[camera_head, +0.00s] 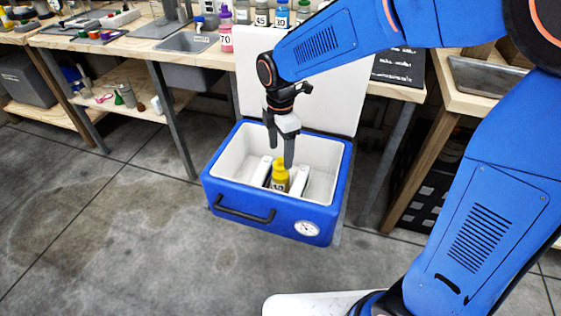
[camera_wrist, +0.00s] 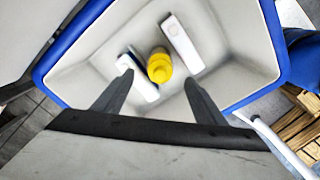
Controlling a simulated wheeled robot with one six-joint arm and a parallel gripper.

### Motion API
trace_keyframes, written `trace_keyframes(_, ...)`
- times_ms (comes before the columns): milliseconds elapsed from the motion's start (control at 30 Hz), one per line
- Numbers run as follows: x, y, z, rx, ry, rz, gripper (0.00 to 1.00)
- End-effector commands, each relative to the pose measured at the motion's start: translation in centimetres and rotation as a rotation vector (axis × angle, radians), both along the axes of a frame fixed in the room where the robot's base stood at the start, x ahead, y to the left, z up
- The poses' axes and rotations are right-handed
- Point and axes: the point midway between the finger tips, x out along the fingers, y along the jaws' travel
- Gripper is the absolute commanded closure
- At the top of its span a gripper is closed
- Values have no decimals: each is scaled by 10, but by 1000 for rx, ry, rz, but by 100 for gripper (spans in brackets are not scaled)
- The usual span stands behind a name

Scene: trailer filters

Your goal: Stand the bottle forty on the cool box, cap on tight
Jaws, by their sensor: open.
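The blue cool box (camera_head: 228,200) stands open on the floor, with its white lid (camera_head: 318,98) raised at the back. A bottle with a yellow cap (camera_head: 280,178) stands inside it between two white blocks; its label is too small to read surely. The yellow cap (camera_wrist: 159,66) also shows from above in the wrist view, seated on the bottle; how tight it is I cannot tell. My gripper (camera_head: 280,155) is open and points down into the box. In the wrist view its two fingers (camera_wrist: 160,85) are spread on either side below the bottle, not touching it.
White blocks (camera_wrist: 182,45) flank the bottle closely. The bench behind holds a pink bottle marked 70 (camera_head: 226,38), other numbered bottles (camera_head: 262,18) and a sink (camera_head: 190,42). A black crate (camera_head: 425,205) stands under the right bench. The floor left of the box is clear.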

Motion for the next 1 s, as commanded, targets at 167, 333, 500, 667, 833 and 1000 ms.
trace_keyframes(167, 0, 0, 21, 0, -1, 0, 35)
trace_keyframes(333, 0, 0, 28, 0, 1, 0, 35)
trace_keyframes(500, -1, -1, 29, 0, 0, -5, 35)
trace_keyframes(667, -5, -22, 41, 13, -20, -105, 35)
trace_keyframes(833, -22, -71, 65, 48, -64, -360, 35)
trace_keyframes(1000, -47, -119, 84, 90, -107, -645, 35)
